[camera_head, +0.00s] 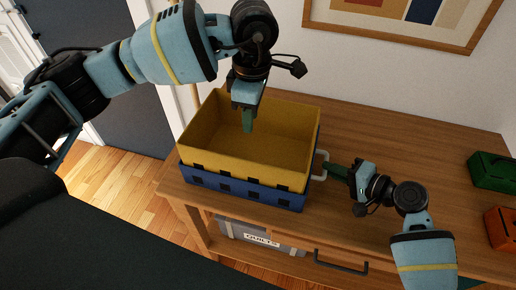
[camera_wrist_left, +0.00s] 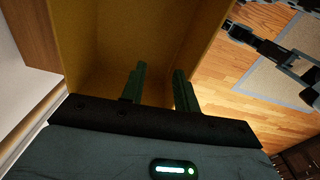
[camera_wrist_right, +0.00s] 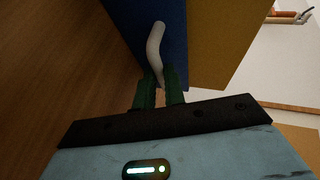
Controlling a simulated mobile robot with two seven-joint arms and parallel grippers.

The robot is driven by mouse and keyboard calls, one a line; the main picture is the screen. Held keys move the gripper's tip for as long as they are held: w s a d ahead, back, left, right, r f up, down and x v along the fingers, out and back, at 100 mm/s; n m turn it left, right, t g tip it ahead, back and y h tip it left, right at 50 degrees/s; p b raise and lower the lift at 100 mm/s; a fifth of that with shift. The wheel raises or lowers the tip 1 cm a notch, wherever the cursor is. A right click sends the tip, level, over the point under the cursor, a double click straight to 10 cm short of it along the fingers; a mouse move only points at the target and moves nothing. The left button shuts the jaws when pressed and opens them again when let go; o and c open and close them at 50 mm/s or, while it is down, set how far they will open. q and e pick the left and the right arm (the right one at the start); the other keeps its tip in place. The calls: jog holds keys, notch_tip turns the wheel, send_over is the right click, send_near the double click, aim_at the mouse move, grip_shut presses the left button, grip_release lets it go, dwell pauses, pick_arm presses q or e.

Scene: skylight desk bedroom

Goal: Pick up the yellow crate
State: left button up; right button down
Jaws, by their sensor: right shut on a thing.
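The yellow crate (camera_head: 215,160) is open-topped and empty, and sits stacked on a blue crate (camera_head: 240,190) on the wooden desk. My left gripper (camera_head: 247,122) points down over the yellow crate's interior. In the left wrist view its fingers (camera_wrist_left: 160,85) are apart with nothing between them, and the yellow crate wall (camera_wrist_left: 130,35) fills the upper middle. My right gripper (camera_head: 338,171) is at the crates' right side, shut on a pale handle (camera_head: 320,165) of the blue crate. The handle (camera_wrist_right: 155,45) also shows between its fingers in the right wrist view.
The wooden desk (camera_head: 400,150) is clear behind and right of the crates. A green box (camera_head: 490,172) and an orange box (camera_head: 502,228) stand at its right edge. A framed picture hangs behind.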

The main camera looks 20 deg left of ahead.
pick_arm(q)
send_over(238, 168)
jog(key=shift+w+d+r+m+y, duration=0.35)
jog(key=shift+d+r+m+y, duration=0.05)
jog(key=shift+r, duration=0.05)
jog(key=shift+a+f, duration=0.2)
jog(key=shift+f, duration=1.5)
jog(key=shift+a+f, duration=0.2)
jog(key=shift+f, duration=1.5)
jog(key=shift+s+a+f, duration=0.1)
jog(key=shift+f, duration=1.2)
jog(key=shift+s+a+f, duration=0.1)
jog(key=shift+f, duration=1.2)
grip_shut()
jog(key=shift+d, duration=0.1)
